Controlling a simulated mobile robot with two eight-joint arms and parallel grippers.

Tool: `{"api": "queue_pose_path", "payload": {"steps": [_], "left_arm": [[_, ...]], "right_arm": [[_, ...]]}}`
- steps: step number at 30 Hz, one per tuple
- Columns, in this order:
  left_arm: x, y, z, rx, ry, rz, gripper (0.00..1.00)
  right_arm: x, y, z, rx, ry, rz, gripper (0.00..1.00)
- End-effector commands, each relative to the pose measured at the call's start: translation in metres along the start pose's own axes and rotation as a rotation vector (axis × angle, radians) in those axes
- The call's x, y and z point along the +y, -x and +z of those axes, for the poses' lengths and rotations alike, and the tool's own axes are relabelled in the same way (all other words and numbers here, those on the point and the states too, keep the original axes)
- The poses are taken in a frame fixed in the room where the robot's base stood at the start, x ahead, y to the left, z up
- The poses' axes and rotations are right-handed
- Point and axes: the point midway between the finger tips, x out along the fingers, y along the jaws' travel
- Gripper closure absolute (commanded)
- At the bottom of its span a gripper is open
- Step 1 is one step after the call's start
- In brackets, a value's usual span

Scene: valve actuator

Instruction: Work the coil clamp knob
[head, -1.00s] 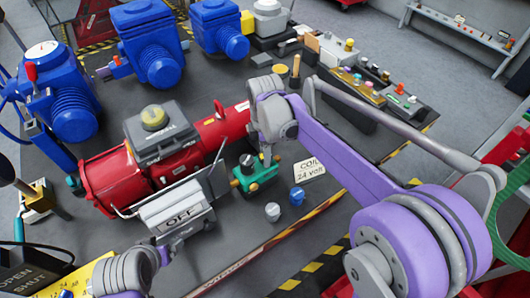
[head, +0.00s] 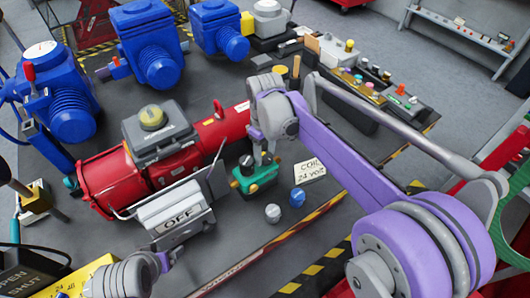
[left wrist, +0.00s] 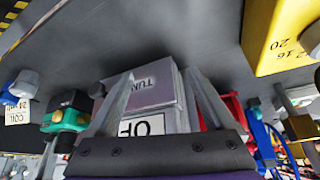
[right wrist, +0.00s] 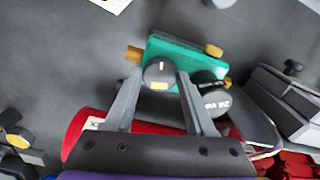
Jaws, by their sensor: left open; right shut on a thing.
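The green valve block (head: 258,180) with brass fittings stands on the dark bench and also shows in the right wrist view (right wrist: 185,50). On it are a dark round knob (right wrist: 158,70) with a white mark and a black coil (right wrist: 212,102) lettered "24 VO". My right gripper (right wrist: 158,78) is shut on the knob, a fingertip at each side; in the head view its arm hides part of this. My left gripper (left wrist: 160,85) is open, its fingers in front of a grey box (left wrist: 157,95) marked "OFF". That box also shows in the head view (head: 172,215).
A red cylinder actuator (head: 110,175) lies behind the valve block. A "COIL 24 VOLT" card (head: 309,171), a blue knob (head: 297,197) and a grey knob (head: 272,213) lie at its right and front. Blue actuators (head: 155,55) stand at the back.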

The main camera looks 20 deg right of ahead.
Motion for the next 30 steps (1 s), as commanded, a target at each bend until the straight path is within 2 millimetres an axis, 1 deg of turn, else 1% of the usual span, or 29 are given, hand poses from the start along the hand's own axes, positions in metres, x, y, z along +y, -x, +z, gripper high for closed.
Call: {"api": "queue_pose_path", "payload": {"steps": [30], "left_arm": [[0.0,-0.0054,0.0058,-0.005,0.0,0.0,0.13]], "right_arm": [[0.0021,0.0007,0.0008,0.001,-0.966,0.001,1.0]]}}
